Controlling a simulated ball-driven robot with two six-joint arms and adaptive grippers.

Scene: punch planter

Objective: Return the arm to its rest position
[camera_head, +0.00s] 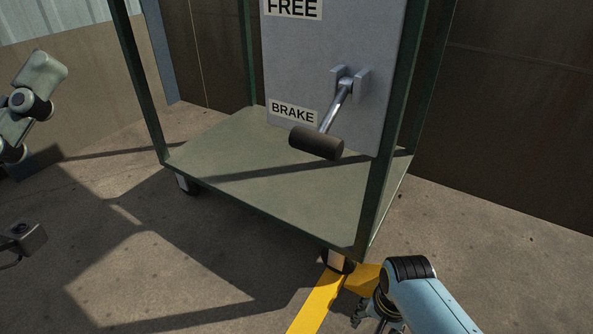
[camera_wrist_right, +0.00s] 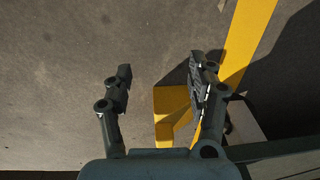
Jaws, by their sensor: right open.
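My right arm (camera_head: 428,295) is light blue and comes in from the bottom right of the head view. My right gripper (camera_head: 372,314) is partly hidden by its own arm, low beside the front corner of the cart. The FREE label (camera_head: 293,8) is at the panel's top. My left gripper's fingers are not visible.
The green cart shelf (camera_head: 250,185) and its posts stand close to my right arm. A caster (camera_head: 337,262) is on yellow floor tape (camera_head: 318,303). A dark wall (camera_head: 500,120) is behind. The concrete floor (camera_head: 480,225) right of the cart is clear.

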